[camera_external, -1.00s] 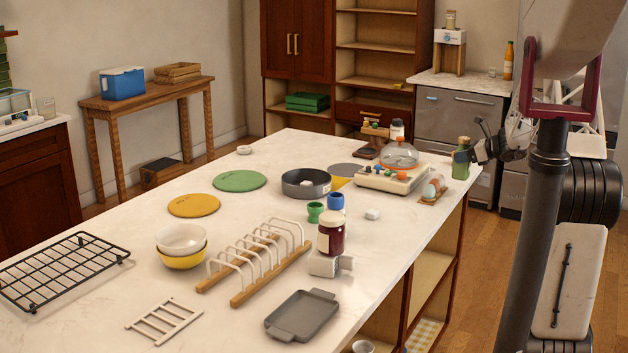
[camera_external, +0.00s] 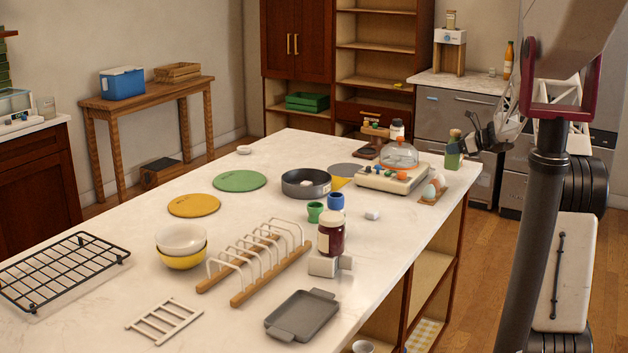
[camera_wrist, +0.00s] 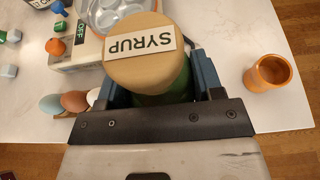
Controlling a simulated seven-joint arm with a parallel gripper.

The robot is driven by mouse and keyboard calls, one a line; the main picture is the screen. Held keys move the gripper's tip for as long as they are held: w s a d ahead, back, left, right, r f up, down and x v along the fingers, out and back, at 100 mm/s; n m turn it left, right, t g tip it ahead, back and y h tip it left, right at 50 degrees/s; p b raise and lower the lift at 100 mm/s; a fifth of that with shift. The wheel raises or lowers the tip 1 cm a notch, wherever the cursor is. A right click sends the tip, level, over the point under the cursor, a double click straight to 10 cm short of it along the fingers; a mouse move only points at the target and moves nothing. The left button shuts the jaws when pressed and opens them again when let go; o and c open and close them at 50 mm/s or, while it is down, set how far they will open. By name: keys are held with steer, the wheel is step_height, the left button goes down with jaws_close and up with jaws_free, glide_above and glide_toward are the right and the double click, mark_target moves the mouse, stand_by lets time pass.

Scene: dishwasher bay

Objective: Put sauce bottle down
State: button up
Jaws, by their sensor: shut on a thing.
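The bottle (camera_external: 453,152) is green with a tan cap and stands upright at the counter's far right end. In the wrist view its round tan cap (camera_wrist: 130,72) carries a white label reading SYRUP, and a little green body shows under it. My gripper (camera_external: 470,144) reaches in from the right and is shut on the bottle; in the wrist view its blue-grey fingers (camera_wrist: 163,90) lie on either side of the bottle below the cap. The bottle's base is close to the countertop (camera_external: 385,250); I cannot tell whether it touches.
An egg holder with eggs (camera_external: 436,186) sits just in front of the bottle. A cream cooker-like appliance (camera_external: 392,177) with a clear dome stands to its left. An orange cup (camera_wrist: 270,73) is right of my gripper in the wrist view. The counter edge is close.

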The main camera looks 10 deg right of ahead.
mark_target(453, 156)
steer(key=shift+w, duration=0.2)
steer(key=shift+f, duration=1.75)
steer(key=shift+f, duration=0.15)
steer(key=o, duration=1.2)
steer(key=shift+s+d+r, duration=0.15)
steer(key=shift+d+r, duration=0.05)
steer(key=v, duration=1.1)
steer(key=shift+s+d+r, duration=0.15)
steer(key=shift+s, duration=0.05)
